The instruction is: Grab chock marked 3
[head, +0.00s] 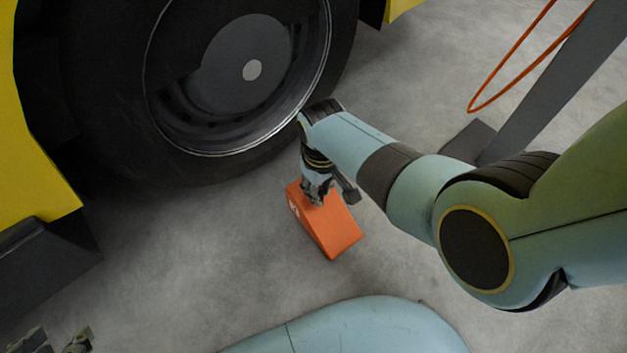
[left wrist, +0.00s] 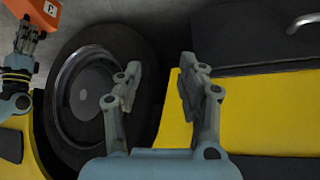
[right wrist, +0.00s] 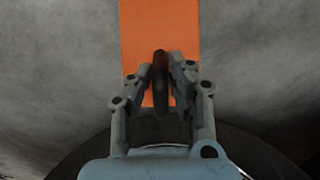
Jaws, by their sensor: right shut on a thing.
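The orange wedge chock (head: 338,232) is on or just above the grey floor beside the big tyre; I cannot tell if it touches the floor. A pale label on its side is partly seen. The chock (left wrist: 22,14) also shows in the left wrist view, with a white label that seems to read 3. My right gripper (head: 316,198) is over its top and shut on it. In the right wrist view, a dark bar (right wrist: 160,75) is between the fingers, over the orange chock (right wrist: 160,25). My left gripper (left wrist: 160,88) is open and empty, near the yellow vehicle.
A large black wheel (head: 240,75) of the yellow vehicle (head: 40,150) stands just behind the chock. A dark step block (head: 45,265) is at the left. A grey post (head: 555,85) and an orange hose (head: 510,72) are at the upper right. Bare floor (head: 190,265) lies in front.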

